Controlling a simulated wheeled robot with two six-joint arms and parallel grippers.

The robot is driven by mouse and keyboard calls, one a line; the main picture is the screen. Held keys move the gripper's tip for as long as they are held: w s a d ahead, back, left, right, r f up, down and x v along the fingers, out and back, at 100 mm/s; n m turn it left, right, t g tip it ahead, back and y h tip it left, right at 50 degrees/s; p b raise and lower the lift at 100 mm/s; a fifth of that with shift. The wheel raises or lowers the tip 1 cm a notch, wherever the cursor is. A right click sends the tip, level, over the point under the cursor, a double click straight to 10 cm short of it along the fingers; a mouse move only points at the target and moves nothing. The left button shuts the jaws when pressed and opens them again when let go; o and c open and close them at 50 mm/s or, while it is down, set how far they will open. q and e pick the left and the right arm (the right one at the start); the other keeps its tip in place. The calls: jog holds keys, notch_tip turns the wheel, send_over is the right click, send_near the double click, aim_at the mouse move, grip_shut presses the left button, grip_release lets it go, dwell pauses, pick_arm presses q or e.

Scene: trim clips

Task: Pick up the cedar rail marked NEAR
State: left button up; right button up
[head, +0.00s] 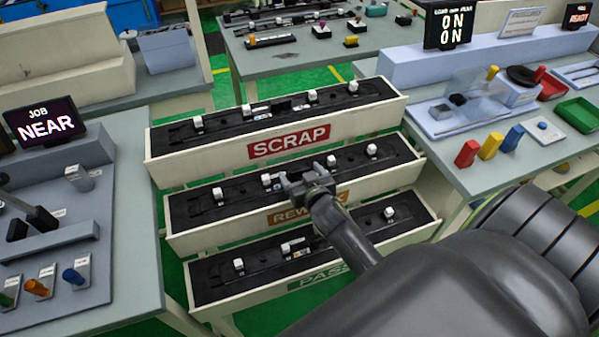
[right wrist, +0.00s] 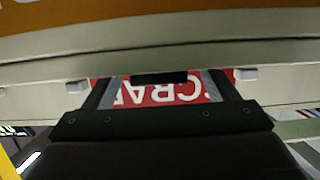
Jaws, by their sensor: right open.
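No rail here reads as cedar, and no NEAR mark on a rail is legible. Dark rails with white clips lie in three stepped trays: SCRAP (head: 174,149), REWORK (head: 190,233) and PASS (head: 211,303). The word NEAR shows on a job screen (head: 45,122) at the left. My right gripper (head: 307,175) is open over the REWORK tray and hides part of its rail and label. In the right wrist view, its two fingers (right wrist: 163,82) stand apart before the upside-down red SCRAP label, with a small dark block (right wrist: 160,77) showing between them. My left gripper is not in view.
A left table carries tools with green, orange and blue (head: 74,276) handles. A right table holds red (head: 467,153), yellow and blue blocks and a green tray (head: 577,114). A back table (head: 283,62) stands beyond the trays. Green floor shows between the tables.

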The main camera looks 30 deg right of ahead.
aim_at(301, 172)
jog(key=shift+x, duration=2)
jog(key=shift+r, duration=0.1)
